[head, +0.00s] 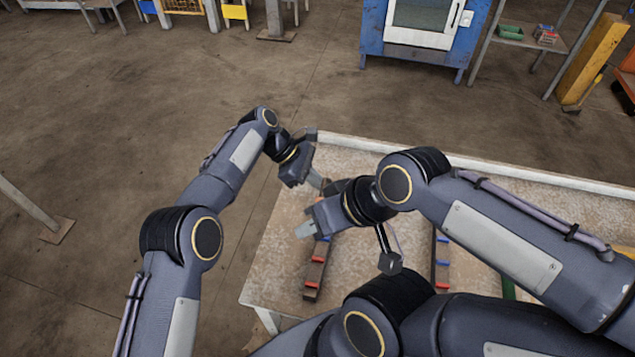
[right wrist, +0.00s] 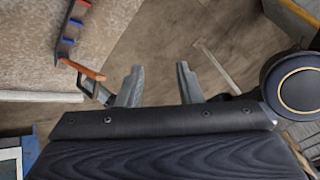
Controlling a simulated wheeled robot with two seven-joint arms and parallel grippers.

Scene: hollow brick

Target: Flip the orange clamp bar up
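The orange clamp bar (right wrist: 82,69) shows in the right wrist view at upper left, slanting from the end of a dark rail (right wrist: 68,32). A metal piece beside it reaches close to my left-hand finger in that view; I cannot tell whether they touch. In the head view I cannot make out the bar. My right gripper (right wrist: 159,85) has its fingers apart with nothing between them. In the head view it (head: 306,230) hangs over the left rail (head: 315,275). My left gripper (head: 317,180) is farther back, near the table's left edge, its fingers partly hidden.
The table (head: 278,262) has a pale raised back edge (head: 500,167). Another rail (head: 441,258) with red and blue pieces stands to the right. My right arm covers much of the tabletop. A blue machine (head: 425,35) and a shelf stand beyond.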

